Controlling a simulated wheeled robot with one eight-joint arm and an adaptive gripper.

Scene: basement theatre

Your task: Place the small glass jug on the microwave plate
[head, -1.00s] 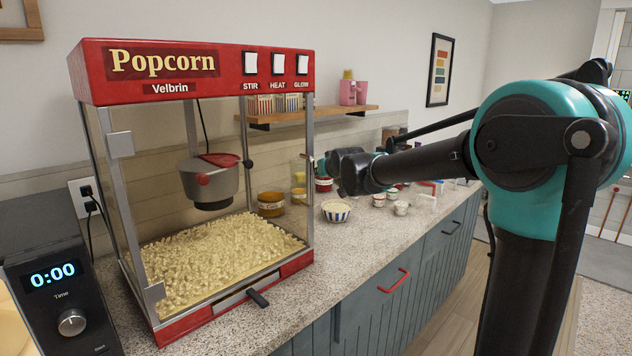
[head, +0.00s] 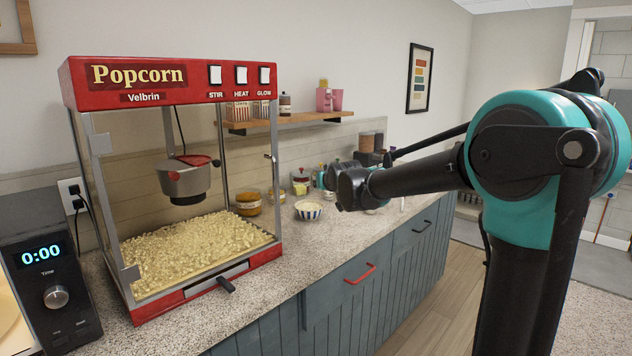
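The microwave (head: 48,275) stands at the left edge, its display reading 0:00. A pale yellowish round surface (head: 8,322) shows beside its panel, cut off by the picture edge; it may be the microwave plate. My arm reaches leftward over the counter, and its dark end (head: 350,186) hangs above the worktop, past the striped bowl. My gripper's fingers cannot be made out there, so neither their opening nor anything held shows. I cannot pick out the small glass jug; part of the counter is hidden behind my arm.
A red popcorn machine (head: 168,84) stands on the speckled counter (head: 290,265) beside the microwave. A striped bowl (head: 308,211) and several jars (head: 248,203) are farther along. A wall shelf (head: 290,122) holds cups. Wooden floor (head: 425,305) is clear before the cabinets.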

